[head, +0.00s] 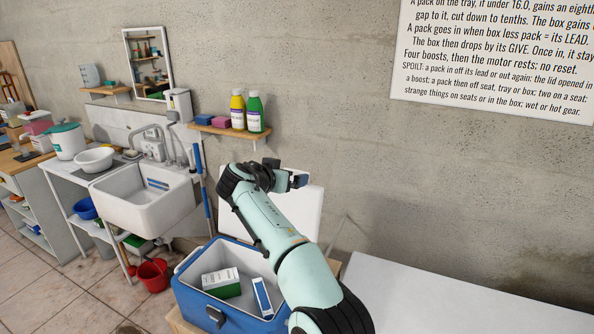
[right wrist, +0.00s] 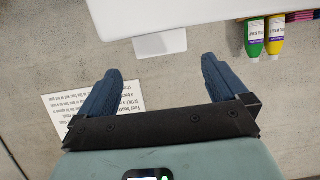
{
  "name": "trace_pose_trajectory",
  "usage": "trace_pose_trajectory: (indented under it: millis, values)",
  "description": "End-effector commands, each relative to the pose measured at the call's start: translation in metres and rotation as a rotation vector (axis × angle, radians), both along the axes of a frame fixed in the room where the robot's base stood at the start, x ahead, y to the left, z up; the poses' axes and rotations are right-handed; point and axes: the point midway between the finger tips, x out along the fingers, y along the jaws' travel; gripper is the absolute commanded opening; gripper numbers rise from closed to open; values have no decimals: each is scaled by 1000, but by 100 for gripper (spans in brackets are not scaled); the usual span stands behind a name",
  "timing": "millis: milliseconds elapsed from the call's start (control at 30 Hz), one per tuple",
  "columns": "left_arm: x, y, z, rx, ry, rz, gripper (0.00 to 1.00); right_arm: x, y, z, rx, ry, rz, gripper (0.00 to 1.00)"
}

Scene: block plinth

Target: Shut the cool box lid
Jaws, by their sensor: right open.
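The blue cool box (head: 197,306) stands low in the head view, open at the top. Its white lid (head: 307,213) is raised upright behind it, partly hidden by my right arm; the lid's white edge (right wrist: 200,12) and a pale tab (right wrist: 160,45) show in the right wrist view. Inside the box lie a green-and-white carton (head: 221,284) and a blue-and-white carton (head: 262,297). My right gripper (head: 298,181) is at the lid's upper part; its fingers (right wrist: 160,67) are apart with nothing gripped. I cannot tell whether it touches the lid. My left gripper is out of view.
A concrete wall rises close behind the lid. A shelf with yellow (head: 237,110) and green (head: 255,114) bottles hangs above left of it. A white sink (head: 140,212) stands left, with a red bucket (head: 152,275) on the floor. A white surface (head: 430,300) extends right.

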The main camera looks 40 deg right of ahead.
Motion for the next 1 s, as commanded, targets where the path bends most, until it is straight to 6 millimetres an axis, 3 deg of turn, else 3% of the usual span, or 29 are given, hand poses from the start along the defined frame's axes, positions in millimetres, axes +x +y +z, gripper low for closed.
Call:
trace_pose_trajectory:
  millis: [200,400,833,867,1000]
  values:
    - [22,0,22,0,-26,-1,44,21,-40,-13,-1,-1,-4,100]
    - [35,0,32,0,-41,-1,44,33,-62,-24,1,-3,-2,100]
    - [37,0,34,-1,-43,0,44,36,-70,-32,1,0,0,100]
    - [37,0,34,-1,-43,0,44,36,-70,-32,1,0,0,94]
    - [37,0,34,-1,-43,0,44,36,-70,-32,0,-1,0,48]
